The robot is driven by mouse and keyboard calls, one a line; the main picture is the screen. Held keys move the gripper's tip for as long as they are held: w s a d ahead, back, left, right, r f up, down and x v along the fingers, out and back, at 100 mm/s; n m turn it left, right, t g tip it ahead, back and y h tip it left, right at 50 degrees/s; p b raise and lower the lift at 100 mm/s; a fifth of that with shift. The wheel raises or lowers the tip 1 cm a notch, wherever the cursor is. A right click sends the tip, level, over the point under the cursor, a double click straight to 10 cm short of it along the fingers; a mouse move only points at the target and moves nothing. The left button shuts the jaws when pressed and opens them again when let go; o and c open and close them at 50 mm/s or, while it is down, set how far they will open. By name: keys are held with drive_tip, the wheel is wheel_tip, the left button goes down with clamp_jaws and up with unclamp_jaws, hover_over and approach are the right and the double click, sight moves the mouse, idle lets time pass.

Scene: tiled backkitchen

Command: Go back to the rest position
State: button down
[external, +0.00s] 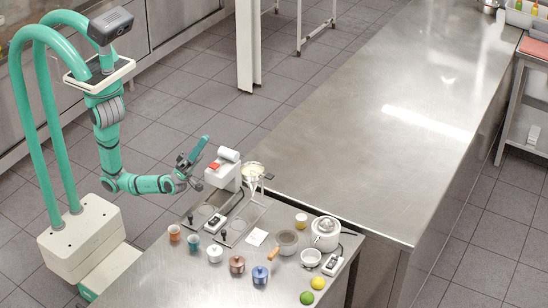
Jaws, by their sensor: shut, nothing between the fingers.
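My gripper (197,184) is at the end of my green arm, over the left rear edge of the steel counter (150,275). It is shut with nothing seen between its fingers, though the fingertips are small in this view. It is just left of a white machine with a red patch (222,174). My arm bends down from the shoulder and reaches right, the forearm about level.
Cups (174,233), lidded pots (237,264), a white kettle-like appliance (325,232), a lime (307,297) and a lemon (318,282) stand on the counter. A long steel table (370,110) stretches behind. The tiled floor (180,95) behind my arm is open.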

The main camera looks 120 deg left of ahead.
drive_tip(key=s+d+f+m+g+h, duration=0.1)
drive_tip(key=s+d+f+g+h, duration=0.1)
drive_tip(key=s+f, duration=0.5)
drive_tip(key=s+d+f+m+g+h, duration=0.2)
drive_tip(key=s+f+g, duration=0.4)
drive_tip(key=f, duration=0.7)
drive_tip(key=s+d+f+m+g+h, duration=0.1)
drive_tip(key=s+d+f+g+h, duration=0.3)
drive_tip(key=s+f, duration=0.3)
wheel_tip(320, 180, down, 4)
drive_tip(key=shift+s+d+r+m+g, duration=0.25)
drive_tip(key=shift+s+d+m+g, duration=0.15)
drive_tip(key=shift+d+g, duration=0.3)
